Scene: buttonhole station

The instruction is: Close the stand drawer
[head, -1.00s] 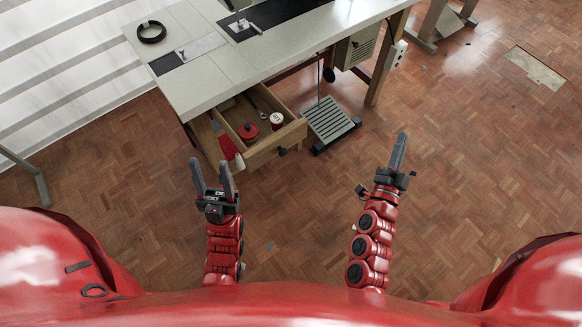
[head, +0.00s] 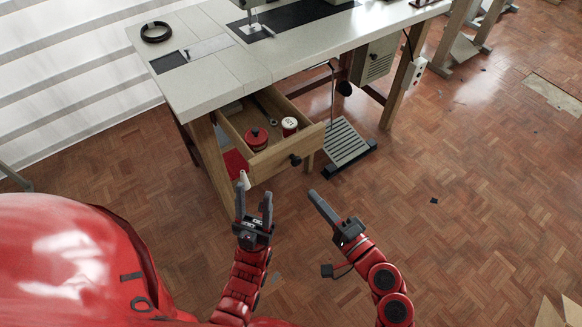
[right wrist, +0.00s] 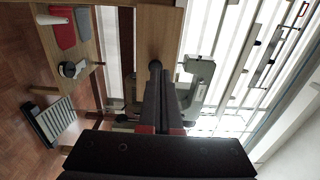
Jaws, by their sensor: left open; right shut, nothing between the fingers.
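The wooden stand drawer (head: 274,164) is pulled open under the table's left part, with a dark round knob (head: 295,160) on its front. A red tin (head: 256,138) and a white-topped red spool (head: 290,125) lie inside it. My right gripper (head: 313,194) is shut and empty, its tips pointing up toward the drawer front, in the picture just below and right of the knob. In the right wrist view, its fingers (right wrist: 156,75) point at a wooden panel with a dark knob; contact cannot be told. My left gripper (head: 253,194) is open and empty, below the drawer's left front corner.
The sewing table (head: 215,75) stands above the drawer, with a black ring (head: 156,32) on top. A grey treadle (head: 346,142) sits on the floor right of the drawer. A table leg (head: 402,90) stands further right. The parquet floor at the right is largely clear.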

